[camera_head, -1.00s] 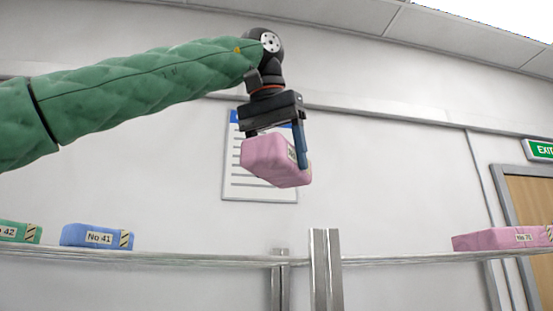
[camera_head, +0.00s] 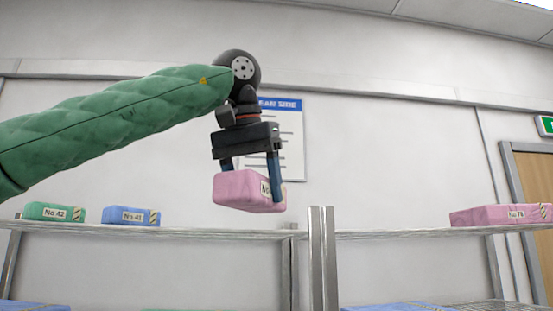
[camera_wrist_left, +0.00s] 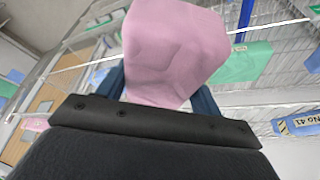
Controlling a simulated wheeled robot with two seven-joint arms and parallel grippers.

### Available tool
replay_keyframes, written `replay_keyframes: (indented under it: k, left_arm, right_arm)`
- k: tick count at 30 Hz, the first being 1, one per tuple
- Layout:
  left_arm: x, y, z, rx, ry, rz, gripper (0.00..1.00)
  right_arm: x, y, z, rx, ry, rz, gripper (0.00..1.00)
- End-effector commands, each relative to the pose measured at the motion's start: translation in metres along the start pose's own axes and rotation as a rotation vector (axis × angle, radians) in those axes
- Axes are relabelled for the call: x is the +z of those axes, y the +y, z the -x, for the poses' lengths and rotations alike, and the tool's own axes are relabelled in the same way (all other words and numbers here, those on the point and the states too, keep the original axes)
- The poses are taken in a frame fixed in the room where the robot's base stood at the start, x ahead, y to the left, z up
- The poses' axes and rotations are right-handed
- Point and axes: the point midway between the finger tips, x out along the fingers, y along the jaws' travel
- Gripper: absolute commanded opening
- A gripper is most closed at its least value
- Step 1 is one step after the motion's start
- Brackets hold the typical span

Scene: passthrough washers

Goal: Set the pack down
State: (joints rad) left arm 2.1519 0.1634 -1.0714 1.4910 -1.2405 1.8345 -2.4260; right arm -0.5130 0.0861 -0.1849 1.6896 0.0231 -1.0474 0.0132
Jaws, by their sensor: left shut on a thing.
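A pink pack (camera_head: 240,190) with a white label hangs in my left gripper (camera_head: 250,178), whose two blue fingers are shut on its sides. It is in the air a little above the upper shelf's level, left of the metal post. In the left wrist view the pink pack (camera_wrist_left: 172,50) fills the upper middle between the fingers and hides much behind it. My right gripper is in neither view.
The upper left shelf (camera_head: 200,233) carries a green pack (camera_head: 52,212) and a blue pack (camera_head: 130,216); its stretch right of them is bare. Metal posts (camera_head: 322,260) divide it from the right shelf, which holds another pink pack (camera_head: 500,215). Packs lie lower down.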

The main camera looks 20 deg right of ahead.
Motion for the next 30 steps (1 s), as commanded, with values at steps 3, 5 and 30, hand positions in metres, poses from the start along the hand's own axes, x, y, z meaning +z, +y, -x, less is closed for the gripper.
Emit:
replay_keyframes:
  k: [3, 5, 30]
  left_arm:
    - [0.015, -0.027, -0.026, -0.014, -0.001, 0.039, 0.35]
    - [0.024, -0.042, -0.042, -0.024, 0.0, 0.064, 0.35]
    - [0.195, -0.319, -0.339, -0.205, -0.001, 0.522, 0.35]
  right_arm:
    - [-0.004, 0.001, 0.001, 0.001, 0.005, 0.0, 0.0]
    - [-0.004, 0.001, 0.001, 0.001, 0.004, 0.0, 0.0]
    - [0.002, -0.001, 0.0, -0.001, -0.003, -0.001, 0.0]
